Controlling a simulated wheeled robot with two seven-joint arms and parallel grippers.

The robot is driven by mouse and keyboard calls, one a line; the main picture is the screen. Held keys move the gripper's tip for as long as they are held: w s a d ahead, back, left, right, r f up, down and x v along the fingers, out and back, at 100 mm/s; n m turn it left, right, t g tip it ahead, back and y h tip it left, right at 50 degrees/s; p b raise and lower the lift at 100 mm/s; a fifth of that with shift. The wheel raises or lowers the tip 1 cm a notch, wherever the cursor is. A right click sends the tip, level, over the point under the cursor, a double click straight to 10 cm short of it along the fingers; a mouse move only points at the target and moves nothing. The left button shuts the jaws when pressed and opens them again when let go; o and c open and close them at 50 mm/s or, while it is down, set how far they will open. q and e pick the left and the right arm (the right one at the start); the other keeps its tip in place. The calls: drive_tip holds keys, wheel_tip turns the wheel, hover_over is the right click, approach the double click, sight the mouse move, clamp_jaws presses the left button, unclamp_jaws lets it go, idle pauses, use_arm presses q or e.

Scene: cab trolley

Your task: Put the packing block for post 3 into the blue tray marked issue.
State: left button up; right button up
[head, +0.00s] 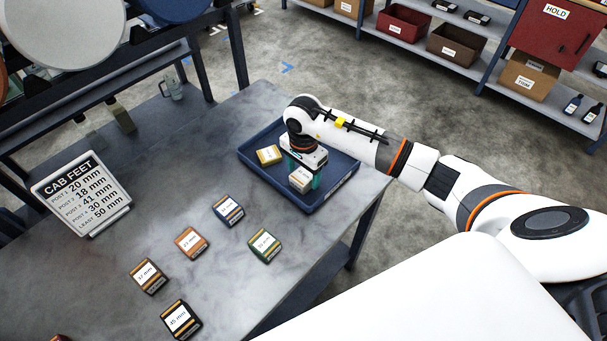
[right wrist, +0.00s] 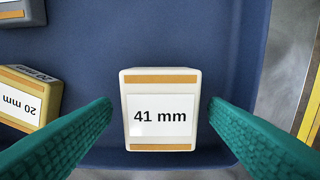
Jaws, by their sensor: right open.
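The white 41 mm block (head: 301,180) is in the blue tray (head: 252,160), near its front side. It also shows in the right wrist view (right wrist: 161,110), label up, appearing to rest on the tray floor. The sign (head: 82,193) headed CAB FEET lists 41 mm for post 3. My right gripper (head: 304,184) is open over the tray. Its green fingers stand on either side of the 41 mm block, with a gap on both sides. A yellow 20 mm block (head: 269,155) is also in the tray. My left gripper is not in view.
Loose blocks lie on the table: blue (head: 228,210), orange (head: 191,243), green (head: 264,246), a dark one marked 37 mm (head: 148,276) and one marked 45 mm (head: 181,319). A rack with boxes (head: 403,25) stands beyond the floor at the back right.

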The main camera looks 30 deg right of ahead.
sight(303, 175)
wheel_tip(303, 175, up, 10)
drive_tip(key=b, duration=0.2)
drive_tip(key=shift+r, duration=0.25)
